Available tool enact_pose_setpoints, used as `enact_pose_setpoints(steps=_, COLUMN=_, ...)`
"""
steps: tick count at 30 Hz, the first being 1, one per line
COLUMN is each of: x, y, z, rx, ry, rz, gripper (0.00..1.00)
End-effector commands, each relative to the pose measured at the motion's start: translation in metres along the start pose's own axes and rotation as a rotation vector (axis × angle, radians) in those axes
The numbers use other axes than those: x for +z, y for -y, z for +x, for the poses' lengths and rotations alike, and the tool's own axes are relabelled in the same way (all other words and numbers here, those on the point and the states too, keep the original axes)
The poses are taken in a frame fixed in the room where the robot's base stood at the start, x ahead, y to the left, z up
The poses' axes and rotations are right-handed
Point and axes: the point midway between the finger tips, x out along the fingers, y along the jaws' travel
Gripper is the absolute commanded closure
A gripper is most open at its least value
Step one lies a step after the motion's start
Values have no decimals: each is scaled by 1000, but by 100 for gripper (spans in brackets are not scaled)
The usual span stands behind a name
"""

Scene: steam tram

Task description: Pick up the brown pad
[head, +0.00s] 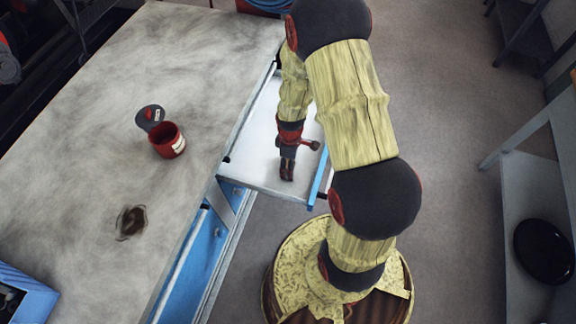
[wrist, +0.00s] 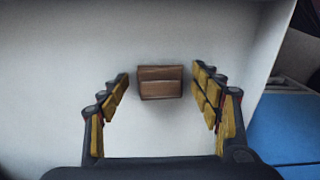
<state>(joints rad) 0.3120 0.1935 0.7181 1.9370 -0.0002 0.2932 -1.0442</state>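The brown pad (wrist: 160,83) is a small ribbed block lying on the white bottom of an open drawer. In the wrist view it sits between and slightly beyond my gripper's fingertips, with clear space on both sides. My gripper (wrist: 160,80) is open, its two yellow-padded fingers spread wide and touching nothing visible. In the head view my gripper (head: 287,172) points down into the open drawer (head: 250,172). The pad cannot be made out there, as my arm and gripper cover part of the drawer.
The drawer's blue front (head: 321,180) stands to the right of my gripper. The grey worktop (head: 75,110) left of it holds a red tin (head: 166,142), its dark lid (head: 149,118) and a dark stain. A shelf with a black dish (head: 544,252) is at far right.

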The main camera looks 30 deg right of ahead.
Motion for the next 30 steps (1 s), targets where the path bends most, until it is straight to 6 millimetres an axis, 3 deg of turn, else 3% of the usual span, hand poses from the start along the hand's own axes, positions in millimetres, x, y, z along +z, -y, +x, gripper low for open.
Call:
enact_pose_setpoints(steps=19, x=0, y=0, z=0, rx=0, ry=0, rz=0, gripper=75)
enact_pose_setpoints(steps=30, x=0, y=0, z=-5, rx=1, ry=0, rz=0, gripper=76)
